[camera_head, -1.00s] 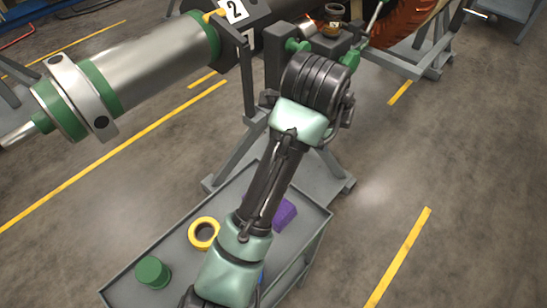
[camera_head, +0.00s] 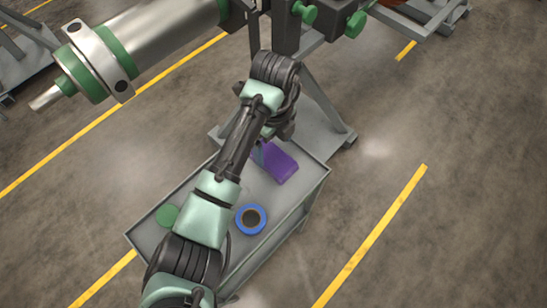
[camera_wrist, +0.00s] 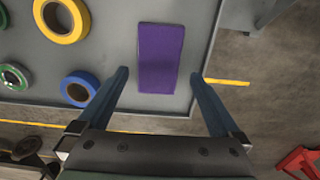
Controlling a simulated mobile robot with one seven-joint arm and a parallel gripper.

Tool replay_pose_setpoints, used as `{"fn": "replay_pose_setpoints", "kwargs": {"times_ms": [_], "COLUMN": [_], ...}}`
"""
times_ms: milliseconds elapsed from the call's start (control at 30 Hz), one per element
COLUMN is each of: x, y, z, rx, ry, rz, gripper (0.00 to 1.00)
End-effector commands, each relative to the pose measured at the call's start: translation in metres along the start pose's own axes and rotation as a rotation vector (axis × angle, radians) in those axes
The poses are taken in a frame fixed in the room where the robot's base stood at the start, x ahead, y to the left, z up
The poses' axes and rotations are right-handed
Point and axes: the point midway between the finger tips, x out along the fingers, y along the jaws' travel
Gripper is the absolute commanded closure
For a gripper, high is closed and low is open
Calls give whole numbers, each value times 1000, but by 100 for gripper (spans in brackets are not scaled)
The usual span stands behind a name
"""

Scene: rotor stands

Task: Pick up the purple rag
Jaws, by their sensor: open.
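The purple rag (camera_head: 279,163) is a flat, folded rectangle lying on the grey cart top (camera_head: 305,188), near its far end. In the head view my arm partly covers its left side. In the wrist view the rag (camera_wrist: 160,58) lies ahead of my gripper (camera_wrist: 157,80), between the lines of its two fingers. The fingers are spread wide and nothing is between them at the tips but the view of the rag. I cannot tell how high the fingers are above the rag.
A blue tape roll (camera_head: 251,219) lies on the cart, and a yellow roll (camera_wrist: 62,18) and a green roll (camera_wrist: 13,76) lie left of the rag. A rotor stand (camera_head: 318,125) stands just behind the cart.

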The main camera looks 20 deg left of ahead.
Motion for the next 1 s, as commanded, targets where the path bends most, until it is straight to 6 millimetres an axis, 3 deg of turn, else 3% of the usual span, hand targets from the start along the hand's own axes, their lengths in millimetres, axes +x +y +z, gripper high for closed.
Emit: {"fn": "replay_pose_setpoints", "kwargs": {"times_ms": [333, 667, 1000], "x": [46, 52, 52], "y": [3, 2, 2], "z": [-1, -1, -1], "rx": [-2, -1, -1], "ry": [1, 0, 0], "rz": [1, -1, -1], "gripper": [0, 2, 63]}}
